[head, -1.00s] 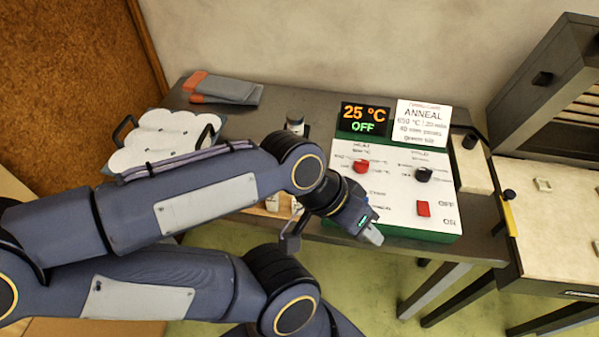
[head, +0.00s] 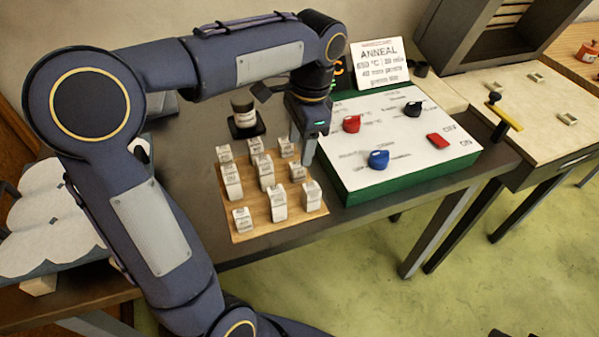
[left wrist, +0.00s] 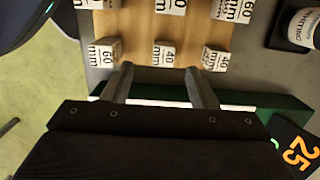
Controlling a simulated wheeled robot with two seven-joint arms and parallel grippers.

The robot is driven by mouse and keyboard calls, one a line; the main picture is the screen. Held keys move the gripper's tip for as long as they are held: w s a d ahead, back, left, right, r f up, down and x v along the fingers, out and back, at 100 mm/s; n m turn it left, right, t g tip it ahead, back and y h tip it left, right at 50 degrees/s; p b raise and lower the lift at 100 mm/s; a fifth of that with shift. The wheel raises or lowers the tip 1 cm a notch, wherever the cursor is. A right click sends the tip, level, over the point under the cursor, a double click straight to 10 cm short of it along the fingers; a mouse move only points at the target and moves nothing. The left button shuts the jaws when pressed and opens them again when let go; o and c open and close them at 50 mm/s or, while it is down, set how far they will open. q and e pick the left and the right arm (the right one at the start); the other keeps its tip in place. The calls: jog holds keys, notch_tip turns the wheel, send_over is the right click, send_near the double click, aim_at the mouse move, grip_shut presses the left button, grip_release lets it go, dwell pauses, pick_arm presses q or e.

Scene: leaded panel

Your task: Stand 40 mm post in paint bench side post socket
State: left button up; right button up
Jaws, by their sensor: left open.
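White posts with printed sizes stand in rows on a wooden board (head: 245,233) in the head view. Small square sockets (head: 568,118) sit on the pale bench at right; I cannot tell which is the named one. My right gripper is not in view.
A green-sided control box (head: 400,178) with knobs stands just right of the board. A jar (head: 243,115) on a dark base stands behind it. White rounded pieces (head: 40,220) lie at left.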

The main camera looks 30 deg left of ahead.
aim_at(297, 165)
pick_arm(q)
jog(key=f, duration=0.5)
jog(key=shift+a+f+b, duration=0.3)
jog(key=shift+f+b, duration=0.1)
jog(key=c, duration=1.1)
jog(key=shift+r, duration=0.1)
